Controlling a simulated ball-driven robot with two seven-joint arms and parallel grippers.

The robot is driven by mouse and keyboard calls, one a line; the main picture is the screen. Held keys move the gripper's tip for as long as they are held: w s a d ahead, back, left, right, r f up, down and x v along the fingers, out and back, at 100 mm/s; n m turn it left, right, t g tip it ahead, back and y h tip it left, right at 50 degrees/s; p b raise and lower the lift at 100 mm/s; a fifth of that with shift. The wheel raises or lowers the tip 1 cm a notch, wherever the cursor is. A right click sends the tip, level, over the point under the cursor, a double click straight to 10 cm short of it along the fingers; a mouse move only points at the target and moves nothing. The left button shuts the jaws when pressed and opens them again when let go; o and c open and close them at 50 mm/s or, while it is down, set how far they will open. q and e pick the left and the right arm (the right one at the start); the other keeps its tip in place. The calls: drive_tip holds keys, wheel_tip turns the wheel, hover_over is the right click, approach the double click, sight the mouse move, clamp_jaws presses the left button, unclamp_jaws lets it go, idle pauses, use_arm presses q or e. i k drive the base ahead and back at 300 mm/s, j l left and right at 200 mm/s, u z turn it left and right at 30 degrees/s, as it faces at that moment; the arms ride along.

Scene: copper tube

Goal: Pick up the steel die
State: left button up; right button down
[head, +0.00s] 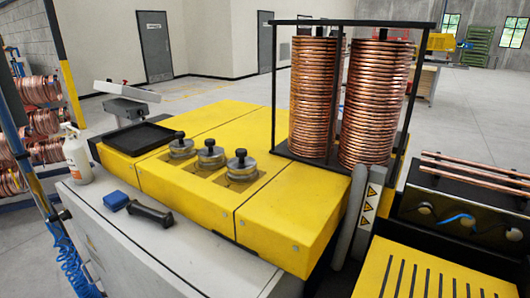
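Three steel dies, round and silvery with black knobs on top, sit in a row in recesses of the yellow machine top (210,122). They are the left one (181,149), the middle one (211,159) and the right one (241,169). They look alike, and I cannot tell whether one is the steel die of the task. All three stand upright with nothing touching their knobs. Neither of my grippers shows in the head view.
A black tray (141,138) lies left of the dies. Tall copper coils (313,98) in a black frame stand behind on the right.

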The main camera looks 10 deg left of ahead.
sight(211, 157)
drive_tip(key=j+z, duration=1.05)
